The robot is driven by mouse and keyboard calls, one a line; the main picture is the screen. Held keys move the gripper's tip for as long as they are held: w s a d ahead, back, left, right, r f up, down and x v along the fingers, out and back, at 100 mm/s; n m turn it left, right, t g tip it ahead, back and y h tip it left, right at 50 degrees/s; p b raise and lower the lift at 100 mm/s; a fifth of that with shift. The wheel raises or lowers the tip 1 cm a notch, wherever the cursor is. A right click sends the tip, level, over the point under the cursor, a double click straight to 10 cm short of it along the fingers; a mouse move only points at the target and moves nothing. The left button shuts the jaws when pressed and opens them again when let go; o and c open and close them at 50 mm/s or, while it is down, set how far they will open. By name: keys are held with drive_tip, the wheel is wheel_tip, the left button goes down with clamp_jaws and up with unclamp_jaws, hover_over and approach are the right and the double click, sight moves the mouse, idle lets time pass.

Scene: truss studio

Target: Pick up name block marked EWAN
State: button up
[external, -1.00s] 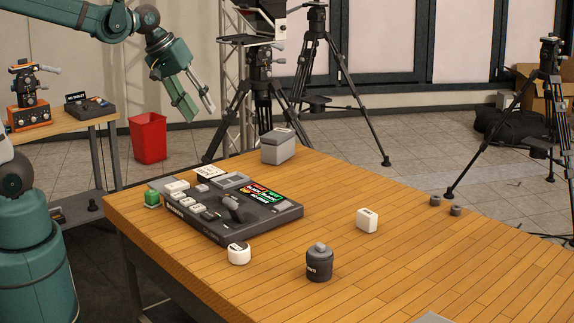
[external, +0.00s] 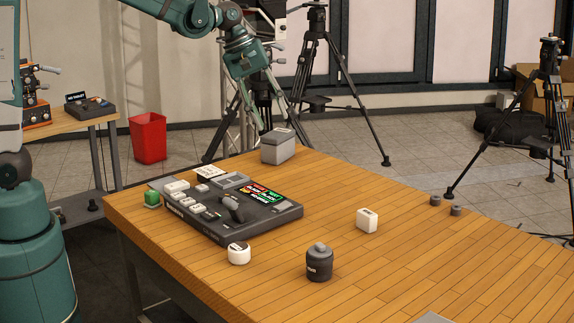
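A white block (external: 367,220) with a small dark label stands upright on the wooden table, right of the grey control panel. Its label is too small to read, so I cannot tell whether it says EWAN. A rounder white piece (external: 239,254) with a dark mark sits at the panel's front edge; its mark is not readable either. My gripper (external: 257,118) hangs in the air beyond the far left part of the table, above and left of the grey box. It is well apart from both white pieces. Its fingers blend into the tripod behind, so their opening is unclear.
The control panel (external: 284,214) with buttons, a lever and a lit display fills the table's left part. A dark lidded jar (external: 319,264) stands in front, a grey box (external: 278,149) at the back. Two small grey cylinders (external: 435,200) sit near the right edge. The table's middle right is clear.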

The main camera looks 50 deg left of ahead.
drive_tip(key=w+d+f+n+g+p, duration=0.1)
drive_tip(key=w+d+f+n, duration=0.1)
drive_tip(key=w+d+f, duration=0.35)
drive_tip(key=w+d+f+n+g+p, duration=0.1)
drive_tip(key=w+d+f+n, duration=0.1)
drive_tip(key=d, duration=0.6)
drive_tip(key=n+g+h+p, duration=0.1)
drive_tip(key=n+g+p, duration=0.1)
drive_tip(key=n, duration=0.1)
approach(367, 212)
drive_tip(key=x, duration=0.3)
drive_tip(key=shift+s, duration=0.15)
drive_tip(key=shift+x, duration=1.2)
drive_tip(key=shift+f, duration=0.15)
drive_tip(key=shift+p+x, duration=0.3)
drive_tip(key=shift+x, duration=2.15)
drive_tip(key=shift+w, duration=0.2)
